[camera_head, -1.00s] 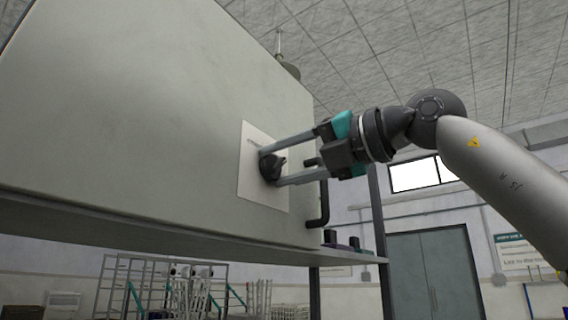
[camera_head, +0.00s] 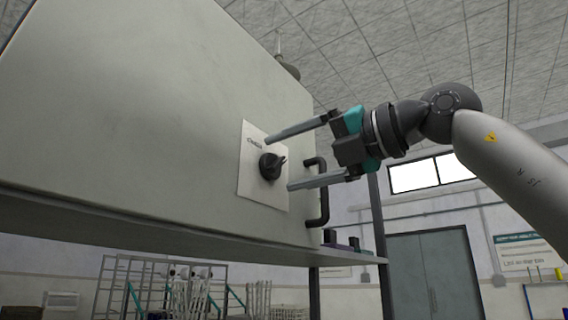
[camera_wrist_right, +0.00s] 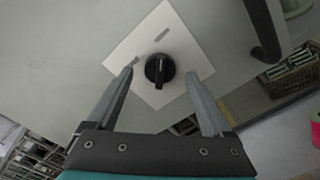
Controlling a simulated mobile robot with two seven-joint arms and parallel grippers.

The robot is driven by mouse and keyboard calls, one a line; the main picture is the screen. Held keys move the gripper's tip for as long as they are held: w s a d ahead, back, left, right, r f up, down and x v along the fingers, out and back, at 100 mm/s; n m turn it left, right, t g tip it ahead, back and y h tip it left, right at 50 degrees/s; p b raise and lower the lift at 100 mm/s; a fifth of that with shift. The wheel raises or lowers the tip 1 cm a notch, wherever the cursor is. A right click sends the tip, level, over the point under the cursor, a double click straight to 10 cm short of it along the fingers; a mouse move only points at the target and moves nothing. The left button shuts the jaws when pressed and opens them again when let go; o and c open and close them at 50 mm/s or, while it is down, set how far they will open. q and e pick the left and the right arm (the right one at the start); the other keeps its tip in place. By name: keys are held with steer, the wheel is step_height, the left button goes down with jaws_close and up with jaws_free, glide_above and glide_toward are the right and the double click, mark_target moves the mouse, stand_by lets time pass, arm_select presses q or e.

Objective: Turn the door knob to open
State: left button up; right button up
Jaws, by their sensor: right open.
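A black door knob (camera_head: 270,166) sits on a white plate (camera_head: 251,185) fixed to the large grey cabinet door (camera_head: 140,110). My right gripper (camera_head: 278,162) is open, with its two fingers apart and pointing toward the plate. In the right wrist view the knob (camera_wrist_right: 159,69) lies ahead between the open fingers, apart from both. My left gripper is in neither view.
A black bar handle (camera_head: 317,192) is mounted on the cabinet just right of the plate. A shelf edge (camera_head: 180,237) runs under the cabinet. Racks (camera_head: 165,285) stand below and behind. Open room lies to the right, before grey double doors (camera_head: 430,275).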

steer(key=b+v, duration=0.1)
steer(key=v, duration=1.2)
steer(key=shift+s+d, duration=0.2)
steer(key=shift+d, duration=0.05)
